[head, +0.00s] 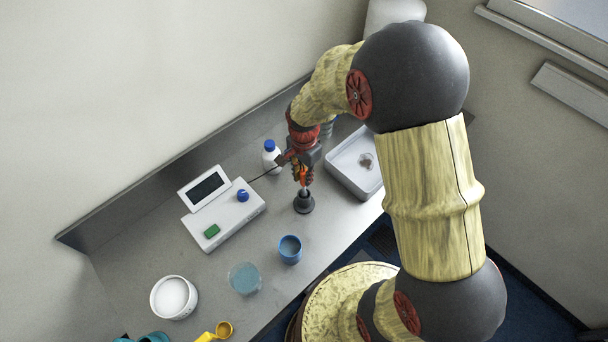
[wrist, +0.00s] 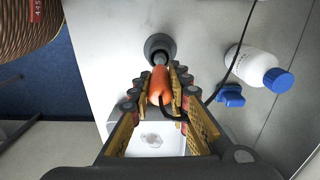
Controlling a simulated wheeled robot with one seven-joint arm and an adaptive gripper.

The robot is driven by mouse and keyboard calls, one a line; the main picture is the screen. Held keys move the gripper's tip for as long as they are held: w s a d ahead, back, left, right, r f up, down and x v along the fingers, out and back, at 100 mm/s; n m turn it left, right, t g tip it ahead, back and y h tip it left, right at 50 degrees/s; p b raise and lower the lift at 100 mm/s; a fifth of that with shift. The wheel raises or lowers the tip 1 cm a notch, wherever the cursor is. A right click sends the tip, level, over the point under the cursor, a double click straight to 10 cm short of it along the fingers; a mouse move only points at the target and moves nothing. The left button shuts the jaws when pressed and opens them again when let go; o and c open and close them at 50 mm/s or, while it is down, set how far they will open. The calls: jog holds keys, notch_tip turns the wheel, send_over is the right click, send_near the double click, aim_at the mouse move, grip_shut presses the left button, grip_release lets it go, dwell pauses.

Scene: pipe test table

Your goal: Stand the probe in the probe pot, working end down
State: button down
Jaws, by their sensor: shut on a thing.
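The probe has an orange handle (wrist: 158,86) and a black cable. My gripper (wrist: 161,92) is shut on this handle, and it also shows in the head view (head: 302,170). The probe's grey lower end points at the probe pot, a dark round pot (head: 303,204) standing on the bench below my gripper. In the wrist view the pot (wrist: 160,42) lies right beyond the probe's end, and the two overlap. I cannot tell whether the end is inside the mouth or just above it. The probe looks roughly upright in the head view.
A white meter (head: 225,215) stands left of the pot, with the cable running towards it. A white bottle with a blue cap (head: 270,158) stands close behind the pot. A white tray (head: 345,180) lies to the right. A blue cup (head: 290,249) stands in front.

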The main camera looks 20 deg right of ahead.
jog(key=shift+f, duration=0.25)
jog(key=c, duration=1.7)
grip_release()
jog(key=shift+o, duration=0.4)
notch_tip(320, 180, up, 12)
jog(key=shift+r, duration=0.1)
